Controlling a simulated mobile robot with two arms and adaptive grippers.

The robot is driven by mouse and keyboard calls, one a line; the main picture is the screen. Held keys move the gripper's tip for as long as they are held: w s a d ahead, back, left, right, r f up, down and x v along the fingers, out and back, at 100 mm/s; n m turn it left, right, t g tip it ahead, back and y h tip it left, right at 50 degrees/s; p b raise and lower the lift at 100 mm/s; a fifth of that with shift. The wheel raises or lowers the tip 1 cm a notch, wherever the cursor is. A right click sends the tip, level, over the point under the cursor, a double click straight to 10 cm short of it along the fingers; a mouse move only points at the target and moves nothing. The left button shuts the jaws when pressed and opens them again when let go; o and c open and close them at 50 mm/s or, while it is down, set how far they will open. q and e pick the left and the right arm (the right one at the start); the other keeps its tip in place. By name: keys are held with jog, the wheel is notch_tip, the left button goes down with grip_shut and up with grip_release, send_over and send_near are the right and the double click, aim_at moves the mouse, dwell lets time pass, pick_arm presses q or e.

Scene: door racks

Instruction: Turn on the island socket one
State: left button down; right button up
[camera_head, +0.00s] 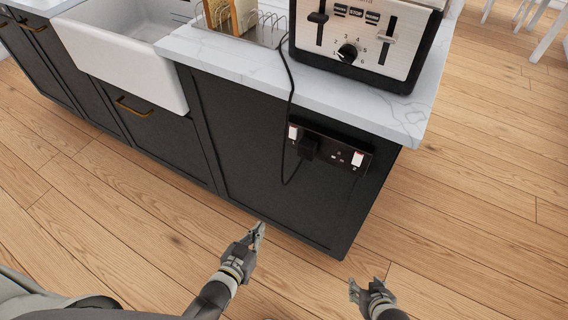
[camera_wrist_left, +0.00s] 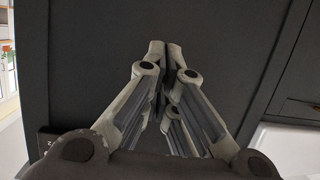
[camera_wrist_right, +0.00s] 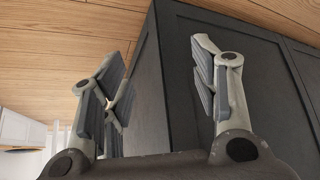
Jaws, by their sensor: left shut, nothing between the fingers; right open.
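The black double socket (camera_head: 334,156) sits on the dark end panel of the island, under the worktop. It has a white switch (camera_head: 293,132) at its left end and another white switch (camera_head: 357,159) at its right end. A black plug (camera_head: 308,147) fills the left outlet; the right outlet is empty. The switch positions are too small to tell. My left gripper (camera_head: 258,232) is shut and empty, below and left of the socket, apart from it. It faces the panel in the left wrist view (camera_wrist_left: 167,50). My right gripper (camera_head: 356,289) is open and empty, lower right, near the island corner.
A black cord (camera_head: 288,90) hangs from the worktop to the plug, looping below it. A toaster (camera_head: 360,45) stands above on the marble worktop (camera_head: 240,60), which overhangs the panel. A white sink (camera_head: 120,65) is at the left. Wooden floor (camera_head: 460,200) lies clear at the right.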

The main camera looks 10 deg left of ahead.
aim_at(293, 133)
pick_arm(q)
notch_tip(293, 133, up, 20)
jog(key=d+m+t+h+b, duration=0.1)
jog(key=t+h+b, duration=0.3)
jog(key=t+b, duration=0.6)
jog(key=b, duration=0.6)
jog(key=shift+d+r+h, duration=0.25)
jog(key=shift+d+h, duration=0.15)
pick_arm(e)
jog(key=w+a+r+t+y, duration=0.1)
jog(key=w+r+t, duration=0.3)
jog(key=r, duration=0.8)
jog(key=shift+w+a+r+t, duration=0.15)
jog(key=shift+w+r+t, duration=0.15)
jog(key=shift+w+t, duration=0.15)
pick_arm(q)
jog(key=w+f+b+x, duration=0.1)
jog(key=f+x, duration=0.1)
jog(key=x, duration=1.1)
jog(key=shift+w+d, duration=0.2)
jog(key=shift+w, duration=0.05)
pick_arm(e)
jog(key=w+a+r+t+y, duration=0.1)
jog(key=w+r+t, duration=0.2)
jog(key=r, duration=0.2)
jog(key=shift+w+a+r+t, duration=0.2)
jog(key=shift+a+r+t, duration=0.15)
jog(key=shift+a, duration=0.05)
